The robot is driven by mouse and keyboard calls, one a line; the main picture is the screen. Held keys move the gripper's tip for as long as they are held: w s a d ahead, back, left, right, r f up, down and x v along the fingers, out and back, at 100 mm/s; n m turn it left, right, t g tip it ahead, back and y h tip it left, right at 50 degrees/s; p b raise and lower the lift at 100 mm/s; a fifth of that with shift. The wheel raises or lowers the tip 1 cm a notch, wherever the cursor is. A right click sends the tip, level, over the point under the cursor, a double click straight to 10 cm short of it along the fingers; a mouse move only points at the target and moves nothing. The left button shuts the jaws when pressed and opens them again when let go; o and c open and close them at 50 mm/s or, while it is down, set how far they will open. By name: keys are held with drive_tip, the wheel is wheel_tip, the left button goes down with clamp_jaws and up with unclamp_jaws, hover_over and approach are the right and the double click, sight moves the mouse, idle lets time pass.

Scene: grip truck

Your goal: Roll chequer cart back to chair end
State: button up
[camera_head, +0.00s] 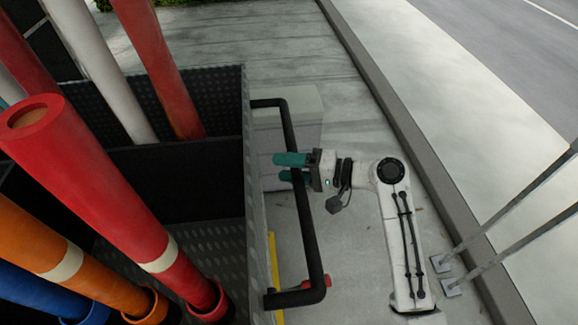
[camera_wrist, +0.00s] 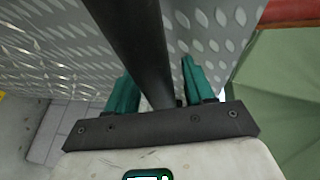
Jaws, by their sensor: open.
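The chequer cart (camera_head: 247,190) is a dark box with diamond-tread plate walls at the left of the head view; its plate wall also fills the upper wrist view (camera_wrist: 70,50). A black bar handle (camera_head: 310,235) sticks out from its right side. My gripper (camera_head: 281,168) is at the handle's upper part with teal fingers open. In the wrist view the handle bar (camera_wrist: 140,45) runs between the two fingers (camera_wrist: 155,92), with a gap visible beside the right finger. No chair can be made out.
Red, white, orange and blue tubes (camera_head: 95,185) stand in the cart. A pale block (camera_head: 285,120) is behind the handle. A kerb (camera_head: 400,120) and two thin metal posts (camera_head: 500,255) lie to the right. A green surface (camera_wrist: 285,90) shows at the wrist view's right.

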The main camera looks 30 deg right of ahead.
drive_tip(key=shift+c, duration=0.2)
clamp_jaws()
drive_tip(key=shift+a, duration=0.1)
idle(0.4)
